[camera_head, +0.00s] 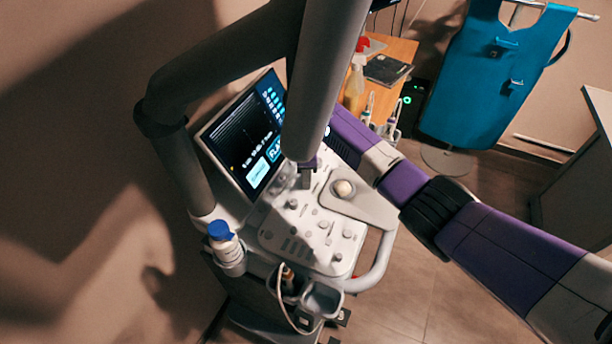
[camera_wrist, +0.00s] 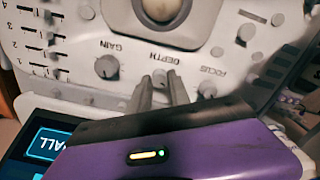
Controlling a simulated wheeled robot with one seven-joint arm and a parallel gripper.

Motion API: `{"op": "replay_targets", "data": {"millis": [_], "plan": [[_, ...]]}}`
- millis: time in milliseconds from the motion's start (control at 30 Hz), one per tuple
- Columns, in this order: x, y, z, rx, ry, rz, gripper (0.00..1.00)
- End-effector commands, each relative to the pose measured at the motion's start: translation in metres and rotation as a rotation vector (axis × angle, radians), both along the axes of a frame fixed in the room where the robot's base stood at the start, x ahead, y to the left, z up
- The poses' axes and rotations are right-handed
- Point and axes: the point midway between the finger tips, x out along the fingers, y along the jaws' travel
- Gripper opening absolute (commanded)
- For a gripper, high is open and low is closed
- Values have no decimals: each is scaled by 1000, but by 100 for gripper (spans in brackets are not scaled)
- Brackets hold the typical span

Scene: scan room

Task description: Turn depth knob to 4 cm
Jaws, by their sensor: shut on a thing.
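The console's control panel (camera_wrist: 75,30) fills the upper part of the wrist view. The depth knob (camera_wrist: 160,77) is a small grey knob under the printed word DEPTH. My gripper (camera_wrist: 163,88) has its two grey fingers closed on this knob, one on each side. The fingers hide part of the knob, and I cannot read its setting. The gain knob (camera_wrist: 107,67) is to the left and the focus knob (camera_wrist: 207,89) to the right, both clear of the fingers. In the head view, the console's screen (camera_head: 240,135) is lit, but its small text is too blurred to read.
A trackball (camera_head: 343,188) and several sliders and knobs crowd the panel around my gripper. A blue-capped bottle (camera_head: 222,240) stands in a holder at the console's left. A wooden table (camera_head: 398,50) and a blue apron (camera_head: 490,75) are behind. Open floor (camera_head: 425,290) shows at the right.

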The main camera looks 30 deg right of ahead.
Motion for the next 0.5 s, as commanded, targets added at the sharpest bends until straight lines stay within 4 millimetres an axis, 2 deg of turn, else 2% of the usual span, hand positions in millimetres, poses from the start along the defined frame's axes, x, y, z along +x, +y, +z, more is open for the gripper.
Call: {"op": "replay_targets", "data": {"millis": [33, 100, 133, 500], "plan": [[0, 0, 0, 1, 0, 2, 29], [0, 0, 0, 1, 0, 1, 43], [0, 0, 0, 0, 0, 1, 45], [0, 0, 4, 0, -1, 1, 45]]}}
